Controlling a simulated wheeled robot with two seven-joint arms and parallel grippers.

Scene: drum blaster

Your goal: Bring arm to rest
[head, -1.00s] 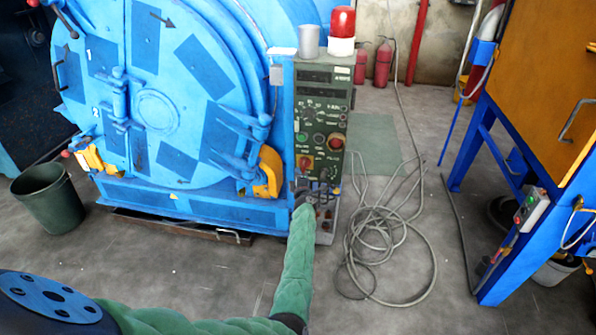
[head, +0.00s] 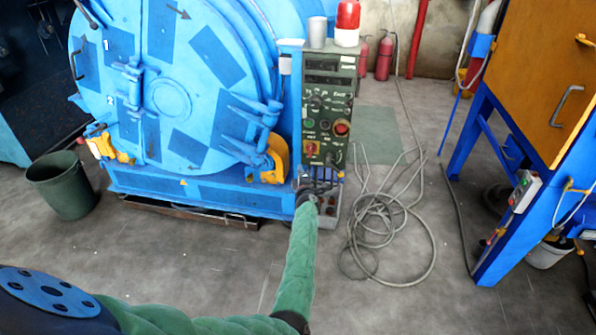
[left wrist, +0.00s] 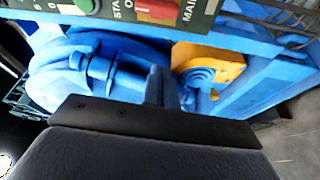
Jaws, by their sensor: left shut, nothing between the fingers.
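My left arm, in a green sleeve, reaches up from the bottom of the head view. My left gripper (head: 318,182) is shut and empty, in front of the lower part of the green control panel (head: 328,115). I cannot tell whether it touches the panel. In the left wrist view the dark gripper (left wrist: 160,88) points toward the blue machine, with the panel's buttons and red switch at the top edge. My right gripper is not in view.
The blue drum machine (head: 165,95) stands left of the panel. A grey hose (head: 395,270) lies coiled on the floor to the right. A blue and orange cabinet (head: 545,80) stands at the far right, and a green bin (head: 62,190) at the left.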

